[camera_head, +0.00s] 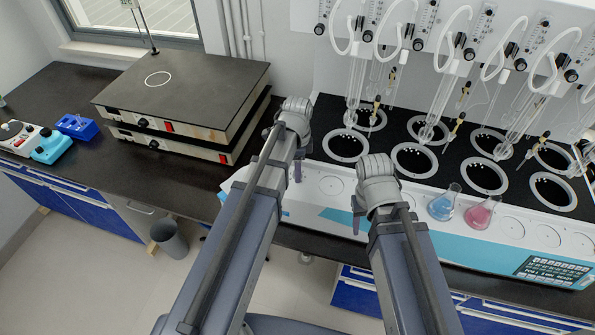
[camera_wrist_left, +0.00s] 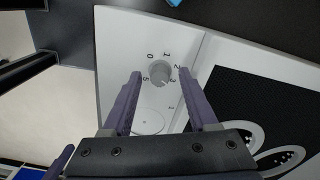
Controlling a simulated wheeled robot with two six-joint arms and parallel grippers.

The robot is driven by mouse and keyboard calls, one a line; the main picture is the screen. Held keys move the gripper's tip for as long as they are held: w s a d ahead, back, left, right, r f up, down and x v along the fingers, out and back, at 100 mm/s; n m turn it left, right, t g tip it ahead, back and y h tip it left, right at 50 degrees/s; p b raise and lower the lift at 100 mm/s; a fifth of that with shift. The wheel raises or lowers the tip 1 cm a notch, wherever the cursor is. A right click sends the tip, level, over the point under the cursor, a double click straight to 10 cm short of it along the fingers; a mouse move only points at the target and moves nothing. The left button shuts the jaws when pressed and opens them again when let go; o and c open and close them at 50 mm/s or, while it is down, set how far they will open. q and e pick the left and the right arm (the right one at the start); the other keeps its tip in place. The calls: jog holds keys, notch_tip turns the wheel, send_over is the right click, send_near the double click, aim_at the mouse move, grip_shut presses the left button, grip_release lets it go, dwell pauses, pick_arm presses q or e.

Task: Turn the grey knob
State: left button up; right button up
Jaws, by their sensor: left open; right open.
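The grey knob (camera_wrist_left: 159,72) is on the white panel (camera_wrist_left: 120,40) of the distiller, with printed numbers around it. My left gripper (camera_wrist_left: 161,74) is open in the left wrist view, with one fingertip to each side of the knob in the picture. I cannot tell whether the fingers touch it. In the head view my left gripper (camera_head: 297,172) is low at the left end of the distiller, and the knob is hidden by my arm. My right gripper (camera_head: 356,215) is open and empty in front of the distiller's front ledge.
A blue flask (camera_head: 441,206) and a pink flask (camera_head: 480,214) stand on the ledge right of my right gripper. Hot plates (camera_head: 180,95) sit to the left on the dark bench (camera_head: 60,100). Glass tubes rise from round wells (camera_head: 414,160) behind.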

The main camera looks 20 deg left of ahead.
pick_arm(q)
jog(key=shift+c, duration=0.2)
grip_shut()
dwell(0.6)
